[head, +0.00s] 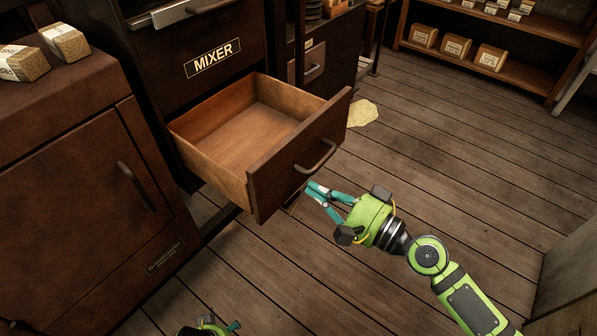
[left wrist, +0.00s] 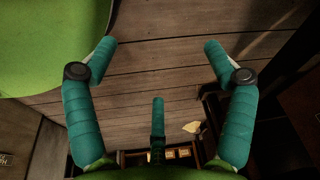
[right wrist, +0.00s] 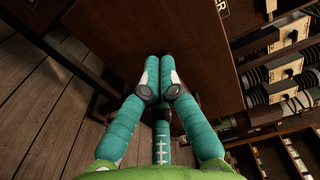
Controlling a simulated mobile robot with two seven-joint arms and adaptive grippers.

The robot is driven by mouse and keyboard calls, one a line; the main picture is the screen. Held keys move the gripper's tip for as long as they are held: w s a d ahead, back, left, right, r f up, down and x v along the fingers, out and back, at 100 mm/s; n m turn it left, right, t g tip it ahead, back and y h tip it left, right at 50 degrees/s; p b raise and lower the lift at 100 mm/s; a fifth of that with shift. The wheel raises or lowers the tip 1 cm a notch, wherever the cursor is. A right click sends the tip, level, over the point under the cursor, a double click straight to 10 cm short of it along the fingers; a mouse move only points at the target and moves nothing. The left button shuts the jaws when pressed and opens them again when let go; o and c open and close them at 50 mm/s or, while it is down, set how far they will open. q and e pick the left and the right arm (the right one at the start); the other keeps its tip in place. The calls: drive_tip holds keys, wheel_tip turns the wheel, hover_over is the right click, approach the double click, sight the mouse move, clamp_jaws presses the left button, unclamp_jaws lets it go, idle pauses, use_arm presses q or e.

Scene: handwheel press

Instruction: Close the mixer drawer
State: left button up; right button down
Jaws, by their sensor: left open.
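The mixer drawer (head: 245,130) is pulled out of the dark cabinet below the MIXER label (head: 213,58). It is an empty wooden box with a dark front panel (head: 285,165) and a bar handle (head: 318,157). My right gripper (head: 312,191) is just in front of the panel, below the handle. Its teal fingers are together with nothing visible between them, also in the right wrist view (right wrist: 163,66). I cannot tell whether the tips touch the panel. My left gripper (head: 208,328) shows only partly at the bottom edge. In the left wrist view (left wrist: 160,48) its fingers are apart and empty.
A brown cabinet (head: 75,200) with wrapped blocks (head: 66,42) on top stands at the left. A pale patch (head: 362,113) lies on the floor beyond the drawer. A shelf (head: 480,62) with boxes stands at the back right. The plank floor between is clear.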

sight(287, 173)
use_arm(q)
drive_tip(key=shift+s+f+p, duration=0.15)
drive_tip(key=shift+s+f, duration=0.15)
drive_tip(key=shift+f, duration=0.35)
drive_tip(key=shift+s+f+p, duration=0.15)
drive_tip(key=shift+s+f, duration=0.15)
drive_tip(key=shift+f, duration=0.3)
use_arm(e)
drive_tip(key=shift+x, duration=2.6)
use_arm(q)
drive_tip(key=shift+a, duration=0.1)
